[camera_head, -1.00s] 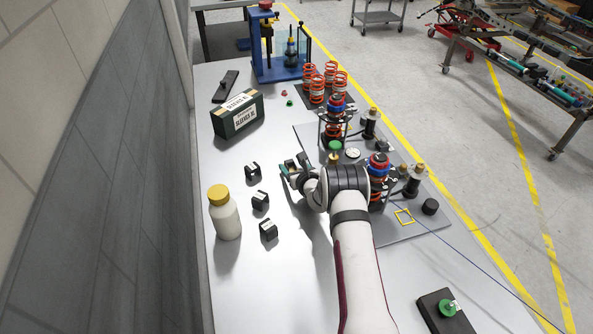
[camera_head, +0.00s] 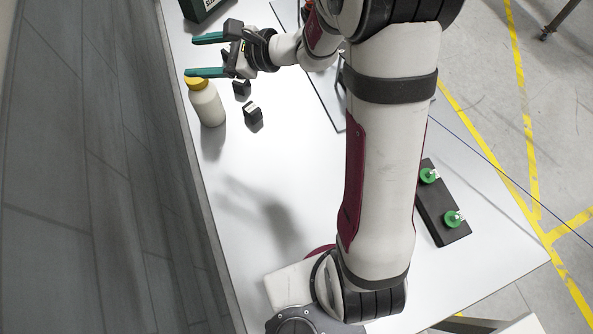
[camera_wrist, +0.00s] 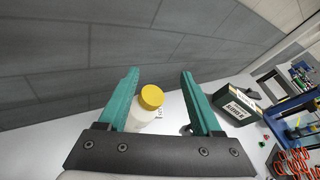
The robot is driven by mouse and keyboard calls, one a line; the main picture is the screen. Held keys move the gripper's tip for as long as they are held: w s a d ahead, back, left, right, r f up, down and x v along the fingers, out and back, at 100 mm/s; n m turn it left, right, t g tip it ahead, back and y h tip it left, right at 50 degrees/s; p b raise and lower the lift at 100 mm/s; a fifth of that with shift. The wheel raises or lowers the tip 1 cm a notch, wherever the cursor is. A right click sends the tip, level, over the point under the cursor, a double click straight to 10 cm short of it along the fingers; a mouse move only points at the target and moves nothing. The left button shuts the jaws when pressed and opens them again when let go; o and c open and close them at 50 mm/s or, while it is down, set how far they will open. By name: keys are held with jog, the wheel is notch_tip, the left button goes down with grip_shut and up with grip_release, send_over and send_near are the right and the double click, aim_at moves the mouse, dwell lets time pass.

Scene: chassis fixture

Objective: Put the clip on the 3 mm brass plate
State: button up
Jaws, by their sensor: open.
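Two black clips, an upper one (camera_head: 241,88) and a lower one (camera_head: 253,112), lie on the grey table right of the bottle in the head view. The third clip seen earlier is not clearly visible there now. My gripper (camera_head: 192,56) has its green fingers wide apart, pointing left toward the wall, with nothing between them. It appears above the table near the bottle; its height is hard to tell. In the wrist view my gripper (camera_wrist: 160,73) is also open. I cannot make out the 3 mm brass plate in the current views.
A white bottle (camera_head: 208,107) with a yellow cap stands close to the wall; it appears beyond the fingers in the wrist view (camera_wrist: 151,97). A dark green box (camera_wrist: 234,105) stands further right. A black block (camera_head: 442,205) with green knobs lies at right. The near table is clear.

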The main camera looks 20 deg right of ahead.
jog(key=s+a+r+n+g+h, duration=0.15)
jog(key=s+n+g, duration=0.3)
jog(key=s, duration=0.65)
jog(key=s+a+r+n+g+h, duration=0.15)
jog(key=s+n+g, duration=0.35)
jog(key=s, duration=0.5)
jog(key=s+d+f+n+h, duration=0.3)
jog(key=s+d+n+h, duration=0.3)
jog(key=s+d, duration=0.3)
jog(key=shift+s+d+f, duration=0.25)
jog(key=shift+s+f, duration=0.05)
jog(key=shift+s, duration=0.85)
jog(key=shift+t, duration=0.25)
